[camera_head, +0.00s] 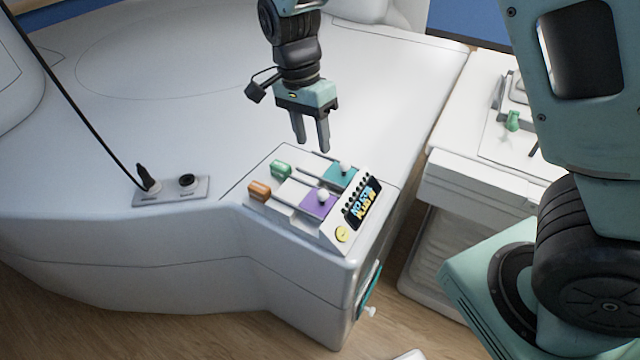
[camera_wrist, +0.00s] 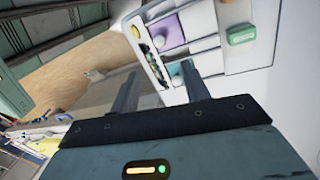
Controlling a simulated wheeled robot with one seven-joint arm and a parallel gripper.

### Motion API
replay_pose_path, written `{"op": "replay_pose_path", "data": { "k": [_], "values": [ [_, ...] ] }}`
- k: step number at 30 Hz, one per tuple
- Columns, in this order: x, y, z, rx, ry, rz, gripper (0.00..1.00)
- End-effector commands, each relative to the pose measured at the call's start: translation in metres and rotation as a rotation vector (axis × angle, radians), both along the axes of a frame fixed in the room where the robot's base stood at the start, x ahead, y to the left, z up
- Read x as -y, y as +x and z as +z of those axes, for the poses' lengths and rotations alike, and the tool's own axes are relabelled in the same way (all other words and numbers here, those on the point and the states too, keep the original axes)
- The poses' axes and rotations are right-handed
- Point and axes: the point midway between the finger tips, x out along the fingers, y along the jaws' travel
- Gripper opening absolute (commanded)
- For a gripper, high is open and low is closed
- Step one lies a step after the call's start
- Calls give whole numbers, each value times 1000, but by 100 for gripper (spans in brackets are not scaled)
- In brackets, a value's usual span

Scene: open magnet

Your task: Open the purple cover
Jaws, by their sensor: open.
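The purple cover (camera_head: 318,204) lies on the control panel at the corner of the white console, with a white round knob (camera_head: 323,195) on it. It also shows in the wrist view (camera_wrist: 170,34), near the top. My gripper (camera_head: 312,148) hangs above the panel, fingers pointing down, open and empty. It is above and behind the purple cover in the head view, apart from it. In the wrist view the two fingers (camera_wrist: 160,80) show spread, with nothing between them.
An orange handle (camera_head: 259,190), a green handle (camera_head: 281,169), a display (camera_head: 366,203) and a yellow button (camera_head: 341,234) share the panel. A cable plugs into a socket plate (camera_head: 170,191) at left.

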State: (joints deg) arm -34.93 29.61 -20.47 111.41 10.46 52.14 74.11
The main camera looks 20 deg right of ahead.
Motion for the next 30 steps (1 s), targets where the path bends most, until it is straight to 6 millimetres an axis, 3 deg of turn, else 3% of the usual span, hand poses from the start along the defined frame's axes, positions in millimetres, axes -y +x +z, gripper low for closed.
{"op": "replay_pose_path", "data": {
  "k": [9, 16, 22, 30],
  "values": [
    [6, -13, -66, -6, -2, 1, 46],
    [10, -20, -107, -2, -2, 1, 46],
    [11, -23, -126, 0, -1, 1, 46],
    [11, -23, -130, 1, 0, 2, 46]
  ]
}}
